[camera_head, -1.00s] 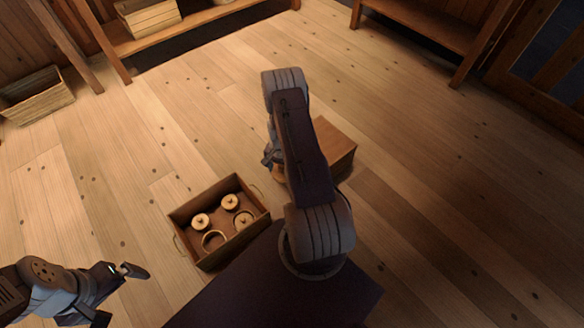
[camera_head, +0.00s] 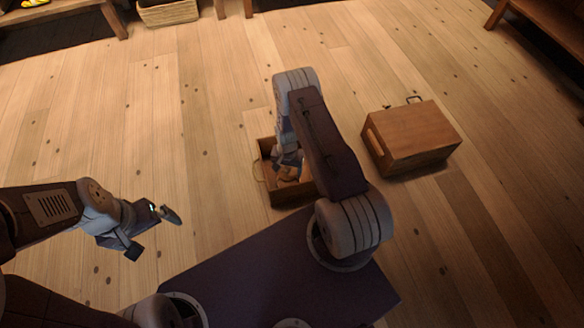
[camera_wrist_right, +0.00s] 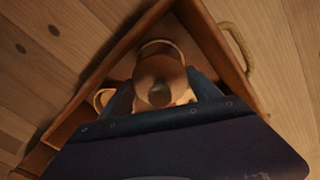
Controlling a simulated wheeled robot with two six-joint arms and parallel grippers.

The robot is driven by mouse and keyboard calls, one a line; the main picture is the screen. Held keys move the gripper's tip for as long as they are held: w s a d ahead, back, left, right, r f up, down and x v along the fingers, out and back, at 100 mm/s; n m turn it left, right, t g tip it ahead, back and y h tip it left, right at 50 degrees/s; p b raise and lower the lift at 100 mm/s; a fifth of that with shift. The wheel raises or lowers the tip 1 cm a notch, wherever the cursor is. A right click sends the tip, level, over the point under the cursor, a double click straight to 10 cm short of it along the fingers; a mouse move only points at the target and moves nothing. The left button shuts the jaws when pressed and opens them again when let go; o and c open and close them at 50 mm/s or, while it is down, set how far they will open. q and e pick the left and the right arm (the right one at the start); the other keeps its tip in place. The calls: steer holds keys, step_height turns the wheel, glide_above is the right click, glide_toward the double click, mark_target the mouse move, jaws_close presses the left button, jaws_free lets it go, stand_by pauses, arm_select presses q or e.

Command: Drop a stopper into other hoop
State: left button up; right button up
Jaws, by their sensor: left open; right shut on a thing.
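My right gripper (camera_wrist_right: 163,92) is shut on a round wooden stopper (camera_wrist_right: 160,75) with a knob on top, over the open wooden tray (camera_wrist_right: 88,87). A hoop (camera_wrist_right: 158,44) shows just beyond the stopper and partly behind it; I cannot tell how far apart they are. Another round rim (camera_wrist_right: 102,97) shows left of the fingers, mostly hidden. In the head view the tray (camera_head: 290,198) is largely covered by my right arm, and the right gripper (camera_head: 288,165) is inside its outline. My left gripper (camera_head: 152,234) is open and empty over the floor at left.
A closed wooden box (camera_head: 415,135) with a dark handle stands on the floor right of the tray. A rope handle (camera_wrist_right: 238,48) sticks out from the tray's side. A woven basket (camera_head: 168,12) is at the back. The floor between is clear.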

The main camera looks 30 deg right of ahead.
mark_target(288, 174)
steer(key=shift+f+b, duration=1.45)
steer(key=shift+f, duration=0.05)
steer(key=shift+r, duration=0.1)
steer(key=shift+f+b, duration=0.3)
steer(key=shift+f, duration=0.45)
steer(key=shift+f+b, duration=0.3)
steer(key=shift+f, duration=0.2)
steer(key=shift+f, duration=0.2)
stand_by(0.5)
